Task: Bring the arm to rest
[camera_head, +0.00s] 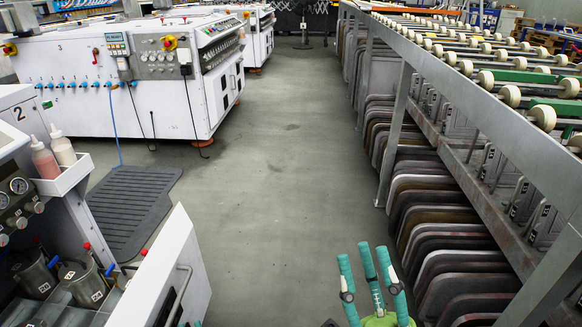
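My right gripper (365,256) shows at the bottom of the head view, right of centre. It has teal fingers on a green body, and the fingers point up and forward in the picture. The fingers stand apart with nothing between them, so it is open and empty. It appears over the grey floor, just left of the rack of panels. Most of the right arm is outside the picture. My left gripper is not in view.
A long metal rack (398,128) with rollers and dark panels lines the right side. White machines (150,80) stand at the left, with an open white cabinet door (165,270) nearer. A black mat (130,205) lies on the floor. The grey aisle (265,190) is clear.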

